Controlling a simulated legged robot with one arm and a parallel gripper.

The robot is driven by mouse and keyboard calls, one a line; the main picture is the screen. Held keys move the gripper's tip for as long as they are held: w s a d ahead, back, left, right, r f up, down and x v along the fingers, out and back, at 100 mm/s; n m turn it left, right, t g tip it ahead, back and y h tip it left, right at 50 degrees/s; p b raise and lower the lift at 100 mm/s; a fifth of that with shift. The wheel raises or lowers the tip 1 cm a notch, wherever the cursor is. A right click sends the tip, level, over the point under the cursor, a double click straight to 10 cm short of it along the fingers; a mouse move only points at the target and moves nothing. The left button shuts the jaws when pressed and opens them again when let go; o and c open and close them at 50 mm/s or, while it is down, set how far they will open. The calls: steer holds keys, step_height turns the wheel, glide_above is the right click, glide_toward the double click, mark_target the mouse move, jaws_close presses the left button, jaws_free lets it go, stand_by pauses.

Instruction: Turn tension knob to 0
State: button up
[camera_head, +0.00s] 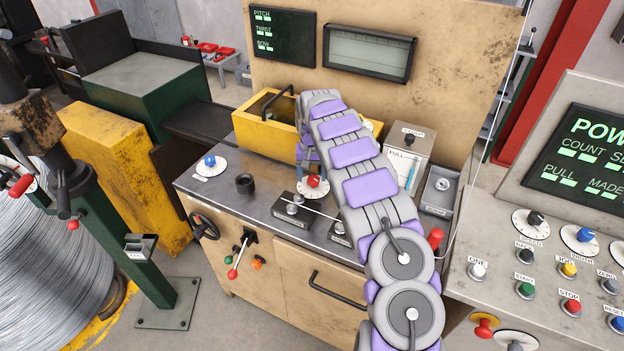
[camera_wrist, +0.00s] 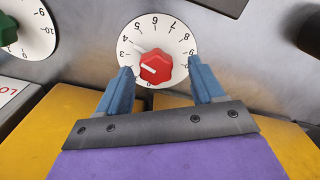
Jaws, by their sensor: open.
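The knob's pale mark points left, toward the low numbers; the exact reading is unclear. No label saying tension is legible. My gripper (camera_wrist: 159,68) is open, its two blue fingers on either side of the knob, with visible gaps between fingers and knob. In the head view, the red knob (camera_head: 314,181) is on the bench top, just below my gripper (camera_head: 309,168).
A green knob (camera_wrist: 6,30) on another dial is at the wrist view's left. The head view shows a blue knob (camera_head: 210,161), a black cup-like part (camera_head: 245,183), a yellow bin (camera_head: 250,132) behind my gripper, and a small lever box (camera_head: 291,209) in front.

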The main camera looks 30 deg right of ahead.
steer(key=shift+d+f, duration=0.1)
steer(key=shift+f, duration=0.6)
steer(key=shift+d+f, duration=0.15)
steer(key=shift+d, duration=0.25)
steer(key=shift+a, duration=0.3)
steer(key=c, duration=0.5)
steer(key=shift+d, duration=0.1)
steer(key=c, duration=0.6)
